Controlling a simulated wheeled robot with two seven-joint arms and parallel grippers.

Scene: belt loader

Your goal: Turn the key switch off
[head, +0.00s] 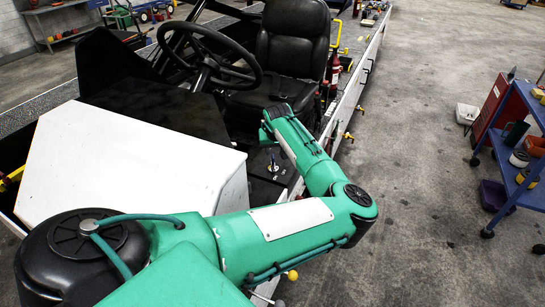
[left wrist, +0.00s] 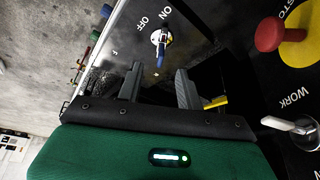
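The key switch (left wrist: 160,38) shows in the left wrist view as a round pale plate with a small key on a dark panel, below the printed words ON and OFF. A blue part (left wrist: 160,61) hangs from it towards my gripper. The key's bar looks roughly in line with ON, but its exact angle is hard to tell. My left gripper (left wrist: 158,78) has its two dark fingers apart with nothing between them. The key lies just beyond the fingertips, apart from them. In the head view my left arm reaches over the loader's side panel; its fingers are not clear there. My right gripper is out of view.
A red stop button (left wrist: 269,34) on a yellow disc and a silver WORK switch (left wrist: 290,125) sit to the right on the panel. A steering wheel (head: 208,55), black seat (head: 292,45) and white cover (head: 125,160) surround the arm. A blue trolley (head: 515,165) stands right on open floor.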

